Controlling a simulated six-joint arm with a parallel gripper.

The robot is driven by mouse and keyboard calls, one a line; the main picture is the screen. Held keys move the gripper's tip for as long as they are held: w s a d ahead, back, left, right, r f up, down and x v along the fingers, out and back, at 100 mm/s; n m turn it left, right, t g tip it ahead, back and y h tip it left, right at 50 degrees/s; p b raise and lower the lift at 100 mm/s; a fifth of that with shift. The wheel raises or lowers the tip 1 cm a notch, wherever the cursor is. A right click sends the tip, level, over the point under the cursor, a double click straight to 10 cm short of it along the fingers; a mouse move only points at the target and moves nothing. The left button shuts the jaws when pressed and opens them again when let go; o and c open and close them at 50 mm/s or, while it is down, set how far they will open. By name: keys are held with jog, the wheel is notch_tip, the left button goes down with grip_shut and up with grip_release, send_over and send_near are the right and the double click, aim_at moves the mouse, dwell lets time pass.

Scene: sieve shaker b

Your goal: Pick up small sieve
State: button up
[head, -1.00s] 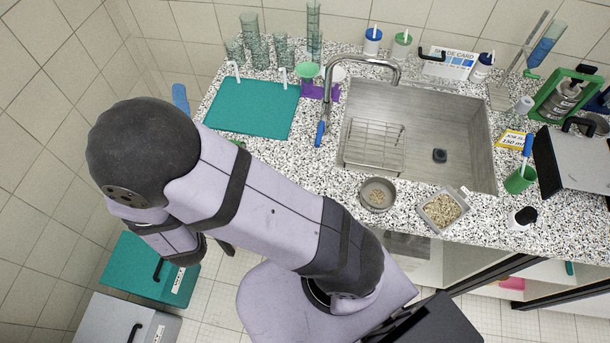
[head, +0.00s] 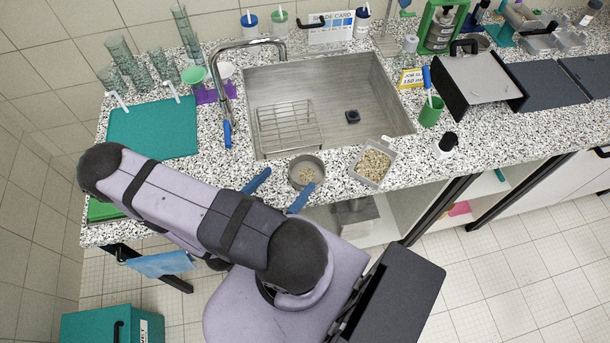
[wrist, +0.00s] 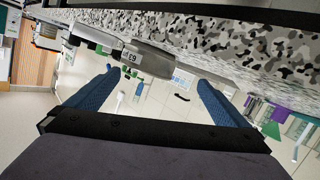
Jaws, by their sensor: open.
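A square grey tray of grains (head: 386,147) stands close right of the sieve. The sink (head: 370,100) with a wire rack (head: 285,122) lies behind. A teal mat (head: 150,130) lies left.

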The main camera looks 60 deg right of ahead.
aim_at(299, 187)
jog(key=shift+s+d+f+m, duration=0.2)
jog(key=shift+s+f+m, duration=0.1)
jog(key=shift+s+f, duration=0.35)
jog(key=shift+s+a+t+h+b, duration=0.1)
jog(key=shift+s+t+h+b, duration=0.2)
jog(key=shift+s+h+b, duration=0.25)
jog(key=shift+s+t+h+b, duration=0.5)
jog(key=shift+s+t, duration=0.1)
jog(key=shift+t, duration=0.4)
jog(key=shift+s+r+t, duration=0.15)
jog(key=shift+t, duration=0.15)
jog(key=shift+w+d, duration=0.25)
jog(key=shift+d, duration=0.85)
jog(key=shift+d, duration=0.2)
jog(key=shift+w+d+b, duration=0.15)
jog(key=shift+w+d, duration=0.1)
jog(key=shift+d, duration=0.95)
jog(key=shift+w+d+b, duration=0.15)
jog(key=shift+w+d, duration=0.1)
jog(key=shift+d, duration=0.9)
